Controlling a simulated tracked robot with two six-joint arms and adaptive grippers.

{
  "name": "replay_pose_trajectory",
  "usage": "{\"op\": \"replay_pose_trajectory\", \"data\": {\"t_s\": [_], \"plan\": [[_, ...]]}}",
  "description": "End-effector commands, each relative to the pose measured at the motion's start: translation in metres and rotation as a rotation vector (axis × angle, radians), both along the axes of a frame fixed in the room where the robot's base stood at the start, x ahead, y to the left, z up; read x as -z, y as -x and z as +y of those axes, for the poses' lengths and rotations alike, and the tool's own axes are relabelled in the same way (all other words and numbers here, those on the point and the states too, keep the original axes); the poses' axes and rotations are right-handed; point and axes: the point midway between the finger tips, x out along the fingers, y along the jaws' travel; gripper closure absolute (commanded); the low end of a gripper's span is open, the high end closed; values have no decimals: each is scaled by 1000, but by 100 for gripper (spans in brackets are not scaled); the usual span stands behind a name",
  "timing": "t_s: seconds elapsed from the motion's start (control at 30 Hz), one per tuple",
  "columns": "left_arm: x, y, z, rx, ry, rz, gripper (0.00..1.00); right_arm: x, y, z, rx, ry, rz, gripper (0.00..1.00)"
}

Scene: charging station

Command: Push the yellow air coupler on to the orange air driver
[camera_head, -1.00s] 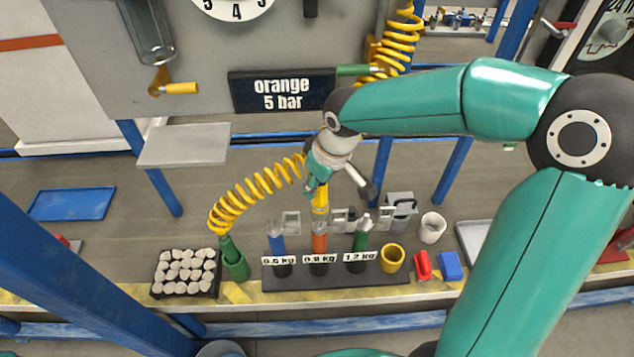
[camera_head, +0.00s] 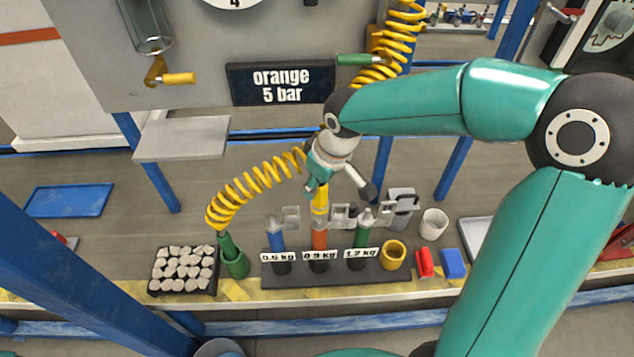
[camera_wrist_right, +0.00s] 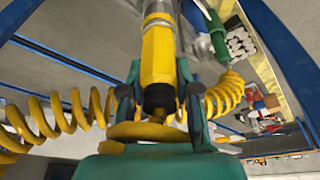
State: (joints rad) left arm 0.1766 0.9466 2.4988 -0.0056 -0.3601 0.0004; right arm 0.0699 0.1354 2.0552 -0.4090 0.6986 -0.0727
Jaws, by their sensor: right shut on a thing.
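The yellow air coupler (camera_head: 320,199) is in my right gripper (camera_head: 319,186), which is shut on it from above. In the right wrist view the yellow coupler (camera_wrist_right: 158,55) lies between the two fingers (camera_wrist_right: 160,97), with its yellow coiled hose beside it. The orange air driver (camera_head: 319,239) stands upright in the middle slot of the dark rack, behind the 0.9 kg label. The coupler is in line above the driver's top and appears to meet it; whether it is fully seated I cannot tell. My left gripper is not in view.
A blue driver (camera_head: 276,238) and a green driver (camera_head: 362,236) stand on either side in the rack (camera_head: 340,279). A yellow coiled hose (camera_head: 243,186) runs to a green holder (camera_head: 235,260). A stone tray (camera_head: 155,286) is at left; a yellow cup (camera_head: 393,256) is at right.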

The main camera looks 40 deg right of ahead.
Motion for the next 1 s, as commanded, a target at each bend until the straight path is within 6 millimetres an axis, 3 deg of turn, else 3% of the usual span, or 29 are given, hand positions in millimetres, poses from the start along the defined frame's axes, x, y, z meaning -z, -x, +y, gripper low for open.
{"op": "replay_pose_trajectory", "data": {"t_s": [1.0], "plan": [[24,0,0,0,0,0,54,27,0,0,1,0,-1,100]]}}
